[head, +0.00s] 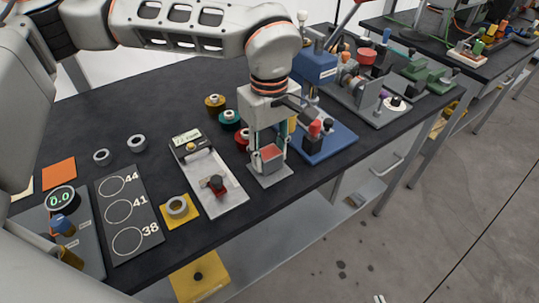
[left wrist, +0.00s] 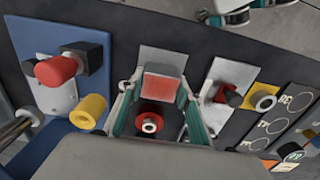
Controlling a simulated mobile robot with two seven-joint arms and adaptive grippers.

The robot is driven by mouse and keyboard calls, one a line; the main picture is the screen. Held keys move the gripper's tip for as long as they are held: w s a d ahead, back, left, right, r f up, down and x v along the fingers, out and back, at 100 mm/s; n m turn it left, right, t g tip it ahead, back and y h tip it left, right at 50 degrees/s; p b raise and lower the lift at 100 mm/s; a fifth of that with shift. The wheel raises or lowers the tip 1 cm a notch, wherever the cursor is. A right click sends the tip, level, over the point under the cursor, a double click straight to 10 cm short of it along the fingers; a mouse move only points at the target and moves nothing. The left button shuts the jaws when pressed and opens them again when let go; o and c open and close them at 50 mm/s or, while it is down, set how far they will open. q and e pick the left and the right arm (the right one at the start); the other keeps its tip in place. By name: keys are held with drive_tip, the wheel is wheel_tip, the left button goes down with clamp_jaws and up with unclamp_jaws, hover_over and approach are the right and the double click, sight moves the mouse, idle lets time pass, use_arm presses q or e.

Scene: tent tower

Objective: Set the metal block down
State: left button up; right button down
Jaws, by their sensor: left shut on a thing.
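The metal block (head: 270,155) is grey with a red face. My left gripper (head: 267,150) points down and is shut on it, with a finger on each side. The left wrist view shows the red face (left wrist: 160,86) between the teal finger pads. The block is upright over a grey plate (head: 270,176) near the bench's front edge; I cannot tell whether it touches the plate. My right gripper (left wrist: 258,12) shows partly at the top of the left wrist view, away from the block; its opening is unclear.
Left of the plate is a grey fixture (head: 222,195) with a red knob. Right is a blue base (head: 328,142) with a red-capped clamp. Several spools, including a red one (left wrist: 149,122), stand close behind the gripper. A black board (head: 128,214) with numbered circles lies at left.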

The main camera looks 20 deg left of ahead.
sight(270, 153)
use_arm(q)
drive_tip(key=shift+f, duration=0.3)
drive_tip(key=shift+f, duration=0.15)
drive_tip(key=o, duration=1.3)
wheel_tip(270, 153, up, 12)
drive_tip(key=shift+r+p, duration=0.15)
drive_tip(key=shift+p, duration=0.4)
